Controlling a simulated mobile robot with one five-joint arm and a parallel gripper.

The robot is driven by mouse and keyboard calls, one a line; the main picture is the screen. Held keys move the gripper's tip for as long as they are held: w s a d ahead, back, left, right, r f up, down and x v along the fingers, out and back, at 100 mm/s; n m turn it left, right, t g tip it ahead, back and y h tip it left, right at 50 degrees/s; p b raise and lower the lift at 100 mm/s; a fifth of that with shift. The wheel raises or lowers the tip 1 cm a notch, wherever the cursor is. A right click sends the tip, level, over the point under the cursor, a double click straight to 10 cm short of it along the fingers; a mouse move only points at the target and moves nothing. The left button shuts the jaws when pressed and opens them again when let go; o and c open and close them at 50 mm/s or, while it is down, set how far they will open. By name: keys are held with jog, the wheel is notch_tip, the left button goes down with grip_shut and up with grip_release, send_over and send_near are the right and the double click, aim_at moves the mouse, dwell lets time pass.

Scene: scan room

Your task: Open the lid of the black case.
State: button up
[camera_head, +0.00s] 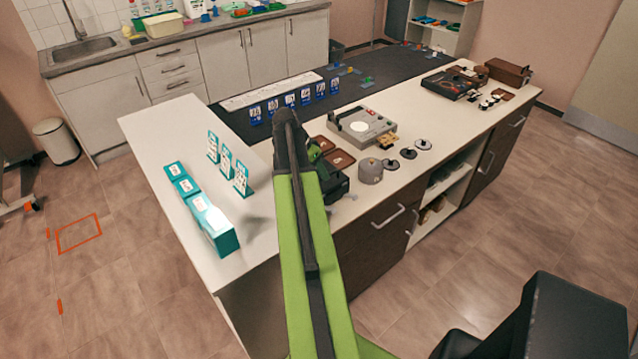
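A low, flat black case (444,84) lies on the far right part of the island's white top. It is small in the picture, and I cannot tell how its lid stands. My green arm reaches up from the bottom middle over the near side of the island. My gripper (335,180) is dark and partly hidden behind the arm, near two brown trays. It is well apart from the black case, to its left and nearer to me. I cannot see its fingertips clearly.
A grey device (362,127), a grey cylinder (371,171) and several dark discs stand between my gripper and the case. A brown box (508,72) stands beside the case. Teal boxes (210,222) and upright cards occupy the left. Floor right of the island is open.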

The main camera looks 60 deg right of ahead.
jog(key=shift+d+f, duration=0.1)
jog(key=shift+f, duration=0.1)
jog(key=shift+s, duration=0.1)
grip_shut()
dwell(1.2)
